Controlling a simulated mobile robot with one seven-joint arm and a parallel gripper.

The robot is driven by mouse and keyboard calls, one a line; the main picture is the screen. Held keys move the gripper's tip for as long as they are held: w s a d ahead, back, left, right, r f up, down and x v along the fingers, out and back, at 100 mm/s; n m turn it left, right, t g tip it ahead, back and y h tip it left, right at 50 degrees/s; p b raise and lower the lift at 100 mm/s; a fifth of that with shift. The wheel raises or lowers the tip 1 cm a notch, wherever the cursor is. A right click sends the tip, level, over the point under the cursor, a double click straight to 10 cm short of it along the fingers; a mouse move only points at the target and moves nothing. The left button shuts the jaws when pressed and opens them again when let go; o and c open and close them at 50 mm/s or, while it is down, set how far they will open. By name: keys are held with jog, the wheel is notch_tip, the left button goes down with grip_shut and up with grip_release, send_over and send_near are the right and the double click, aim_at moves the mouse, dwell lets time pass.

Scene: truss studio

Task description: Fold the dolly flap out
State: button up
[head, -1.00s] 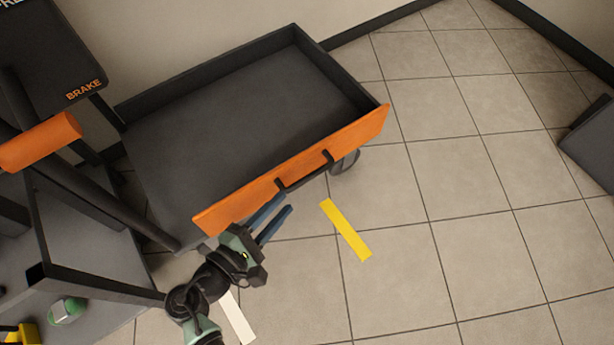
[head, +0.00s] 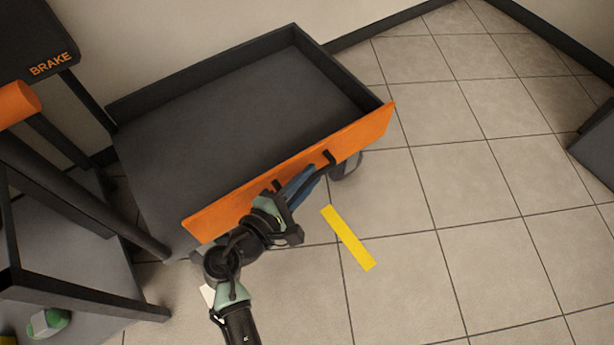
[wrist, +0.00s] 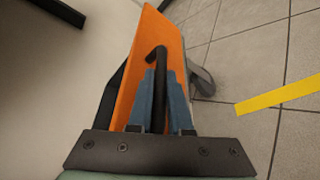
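The dolly (head: 205,140) has a dark grey bed with low dark walls at the back and right end. Its orange flap (head: 228,208) stands up along the front edge. A black bar handle (head: 329,157) is fixed to the flap's outer face; it also shows in the wrist view (wrist: 158,62). My gripper (head: 300,186) is at this handle, outside the flap. In the wrist view my gripper's blue fingers (wrist: 160,95) lie close on both sides of the handle bar, apparently touching it. The gripper body hides part of the handle and flap.
A dark frame with a BRAKE panel (head: 40,40) and an orange grip (head: 16,102) stands at the left. A yellow strip (head: 348,238) lies on the tiled floor (head: 460,200), which is open to the right. A dark object (head: 597,145) is at the right edge.

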grip_shut()
jog(key=shift+a, duration=0.1)
dwell(1.0)
jog(key=shift+s, duration=0.15)
